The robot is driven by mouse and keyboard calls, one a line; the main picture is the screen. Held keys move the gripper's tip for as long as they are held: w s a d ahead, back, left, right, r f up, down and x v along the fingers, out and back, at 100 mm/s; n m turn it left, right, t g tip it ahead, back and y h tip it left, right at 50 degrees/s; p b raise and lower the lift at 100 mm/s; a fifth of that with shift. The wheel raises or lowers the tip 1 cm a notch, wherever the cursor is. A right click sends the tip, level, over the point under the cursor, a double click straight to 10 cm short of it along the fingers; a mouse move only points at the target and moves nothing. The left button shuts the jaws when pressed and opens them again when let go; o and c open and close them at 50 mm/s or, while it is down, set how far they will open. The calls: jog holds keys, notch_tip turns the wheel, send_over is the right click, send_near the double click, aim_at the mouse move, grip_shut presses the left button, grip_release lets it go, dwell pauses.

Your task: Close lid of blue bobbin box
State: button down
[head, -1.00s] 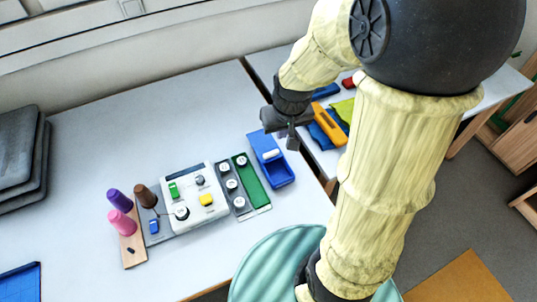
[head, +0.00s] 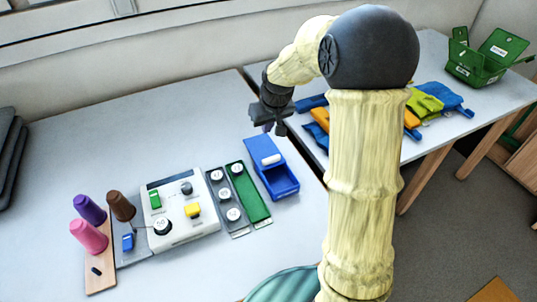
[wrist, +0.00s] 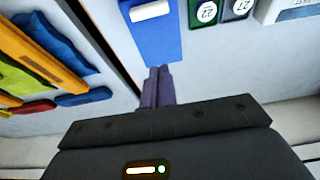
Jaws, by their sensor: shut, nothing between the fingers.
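The blue bobbin box (head: 284,182) stands near the right edge of the left table in the head view, its compartment open toward the front. Its blue lid (head: 261,146), with a white bar on it, is folded back behind the compartment. The lid also shows at the top of the wrist view (wrist: 152,42), with the white bar near the frame's edge. My gripper (head: 268,128) is shut and empty, just behind the lid's back edge. Its dark purple fingertips (wrist: 159,72) point toward that edge; I cannot tell whether they touch it.
A green strip (head: 250,196) and a grey strip with white bobbins (head: 224,198) lie left of the box, beside a white device (head: 180,212). Coloured pouches (head: 428,103) and a green box (head: 482,62) are on the right table. A gap separates the tables.

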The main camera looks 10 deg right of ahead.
aim_at(267, 156)
jog(key=x, duration=1)
jog(key=shift+f, duration=0.1)
jog(key=shift+s+d, duration=0.2)
jog(key=shift+s, duration=0.8)
jog(key=shift+s+d, duration=0.2)
jog(key=shift+s, duration=0.85)
jog(key=shift+w+d, duration=0.1)
